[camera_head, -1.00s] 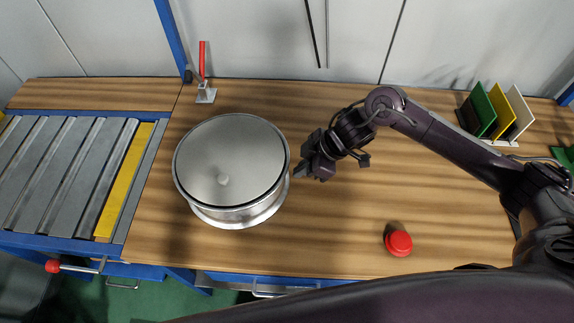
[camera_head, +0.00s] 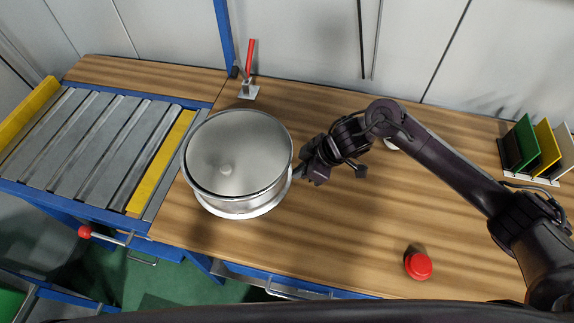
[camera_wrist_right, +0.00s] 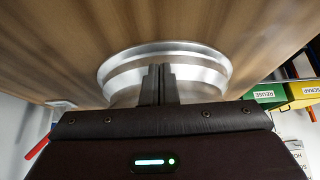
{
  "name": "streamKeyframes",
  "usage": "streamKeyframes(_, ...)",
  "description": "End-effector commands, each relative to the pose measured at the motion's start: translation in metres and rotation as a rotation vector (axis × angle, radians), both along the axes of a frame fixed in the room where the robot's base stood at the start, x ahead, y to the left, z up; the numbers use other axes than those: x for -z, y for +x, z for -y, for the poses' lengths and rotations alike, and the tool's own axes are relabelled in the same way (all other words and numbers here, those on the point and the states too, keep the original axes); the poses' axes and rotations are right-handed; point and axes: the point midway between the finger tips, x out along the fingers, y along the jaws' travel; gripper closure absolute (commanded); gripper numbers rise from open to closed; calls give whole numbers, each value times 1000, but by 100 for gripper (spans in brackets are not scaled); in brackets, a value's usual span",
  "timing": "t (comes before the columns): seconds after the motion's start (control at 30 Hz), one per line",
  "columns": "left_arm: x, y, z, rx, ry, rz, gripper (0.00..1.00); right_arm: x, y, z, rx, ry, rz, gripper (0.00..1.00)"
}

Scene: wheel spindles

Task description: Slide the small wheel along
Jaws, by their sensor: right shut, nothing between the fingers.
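The wheel (camera_head: 238,150) is a silver metal drum with a flat round top, a small knob and a flared lower rim. It lies flat on the wooden table, its left edge close beside the roller conveyor. My right gripper (camera_head: 298,172) is shut and empty, its tips at the wheel's right side, touching or nearly so. In the right wrist view the closed fingers (camera_wrist_right: 158,72) point at the wheel's shiny rim (camera_wrist_right: 200,52), hiding part of it. My left gripper is not in view.
The roller conveyor (camera_head: 95,140) with a yellow strip (camera_head: 160,165) adjoins the table's left. A red-handled clamp (camera_head: 249,75) stands behind the wheel. A red button (camera_head: 418,265) sits front right, a rack of coloured plates (camera_head: 535,150) at back right.

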Motion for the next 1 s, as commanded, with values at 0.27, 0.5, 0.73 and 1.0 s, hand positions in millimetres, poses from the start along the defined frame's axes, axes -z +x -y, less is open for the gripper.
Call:
streamKeyframes(0.27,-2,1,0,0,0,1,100,-2,6,-25,-3,7,1,100)
streamKeyframes(0.5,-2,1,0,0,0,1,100,-2,10,-36,-2,7,2,100)
streamKeyframes(0.73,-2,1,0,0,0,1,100,-1,10,-36,-1,5,1,100)
streamKeyframes(1.0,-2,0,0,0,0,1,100,-1,13,-47,-2,6,1,100)
